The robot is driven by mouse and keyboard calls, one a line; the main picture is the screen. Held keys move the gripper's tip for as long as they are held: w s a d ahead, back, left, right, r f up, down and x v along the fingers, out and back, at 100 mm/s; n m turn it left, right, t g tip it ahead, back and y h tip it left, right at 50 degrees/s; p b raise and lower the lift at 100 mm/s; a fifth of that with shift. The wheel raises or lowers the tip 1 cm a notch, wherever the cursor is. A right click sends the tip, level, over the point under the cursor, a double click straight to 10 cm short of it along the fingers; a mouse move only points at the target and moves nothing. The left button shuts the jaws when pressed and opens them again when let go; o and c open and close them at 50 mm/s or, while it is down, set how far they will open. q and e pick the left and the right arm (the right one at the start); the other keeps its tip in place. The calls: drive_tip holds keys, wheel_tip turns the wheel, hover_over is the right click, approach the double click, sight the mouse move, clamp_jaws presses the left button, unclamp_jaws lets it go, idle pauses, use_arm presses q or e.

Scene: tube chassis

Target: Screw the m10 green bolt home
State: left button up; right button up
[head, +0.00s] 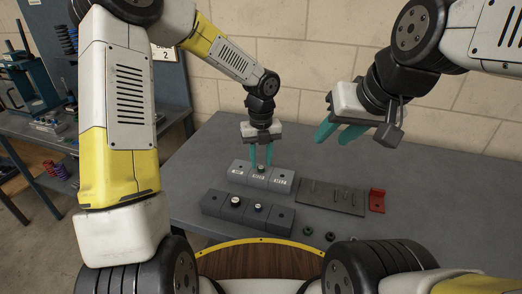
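The labelled grey block (283,182) stands on the table with several sections; the middle label looks like M10. A small bolt (262,169) with a pale and dark head stands in its middle section; its colour is too small to tell. My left gripper (261,163) points straight down over this section, its teal fingers apart on either side of the bolt head with a gap showing. Contact cannot be made out. My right gripper (339,133) is open and empty, raised above the table to the right.
A second grey block (279,220) in front holds two bolts (235,201) (258,208). A dark plate (340,207) with upright pins and a red bracket (377,203) lie to the right. Two small dark green rings (308,230) (330,236) lie near the front. The table's right side is clear.

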use_arm(q)
drive_tip(key=n, duration=0.4)
drive_tip(key=shift+n, duration=0.3)
drive_tip(key=n, duration=0.4)
drive_tip(key=shift+n, duration=0.4)
drive_tip(key=n, duration=2.1)
drive_tip(key=shift+n, duration=0.3)
drive_tip(key=n, duration=0.4)
drive_tip(key=shift+n, duration=0.4)
